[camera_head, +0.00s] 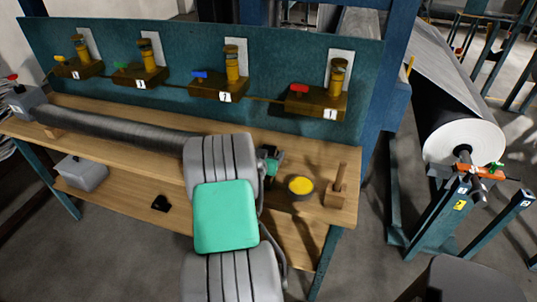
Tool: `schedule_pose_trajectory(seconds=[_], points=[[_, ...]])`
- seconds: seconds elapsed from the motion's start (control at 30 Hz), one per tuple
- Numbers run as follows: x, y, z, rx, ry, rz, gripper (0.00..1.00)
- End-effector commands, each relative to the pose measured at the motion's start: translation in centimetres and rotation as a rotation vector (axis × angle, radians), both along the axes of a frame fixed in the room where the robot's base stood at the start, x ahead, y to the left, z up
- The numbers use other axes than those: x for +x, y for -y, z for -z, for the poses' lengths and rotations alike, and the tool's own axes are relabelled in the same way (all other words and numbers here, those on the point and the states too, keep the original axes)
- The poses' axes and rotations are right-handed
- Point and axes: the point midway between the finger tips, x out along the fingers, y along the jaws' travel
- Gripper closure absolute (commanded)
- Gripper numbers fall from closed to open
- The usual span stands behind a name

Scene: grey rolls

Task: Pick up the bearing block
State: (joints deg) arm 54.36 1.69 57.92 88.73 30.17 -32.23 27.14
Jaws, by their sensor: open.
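Two grey blocks could be the bearing block, and I cannot tell which it is. One grey block (82,173) sits on the lower shelf at the left, with a small dark part on top. Another grey block (26,103) stands at the left end of the bench top, at the end of a long dark roller (115,127). My gripper (275,160), small and partly hidden behind my arm, is over the right part of the bench top. It is open, far to the right of both blocks. My arm hides the roller's right end.
A bowl with yellow contents (300,186) and a wooden stand (337,190) are close to my gripper. Several valve units line the teal back panel (190,45). A small black item (160,203) lies on the lower shelf. A large roll (465,140) stands at the right.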

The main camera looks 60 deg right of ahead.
Motion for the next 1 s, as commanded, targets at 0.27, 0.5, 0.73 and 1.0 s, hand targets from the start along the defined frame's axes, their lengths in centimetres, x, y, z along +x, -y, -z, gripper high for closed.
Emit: schedule_pose_trajectory(seconds=[0.27,0.5,0.73,1.0], points=[[0.2,0.2,0.15,0.0,-0.001,-0.004,0.34],[0.26,0.16,0.15,0.0,0.0,-0.004,0.54],[0.27,0.14,0.15,0.0,0.0,-0.004,0.72],[0.28,0.14,0.15,0.001,-0.001,-0.004,0.95]])
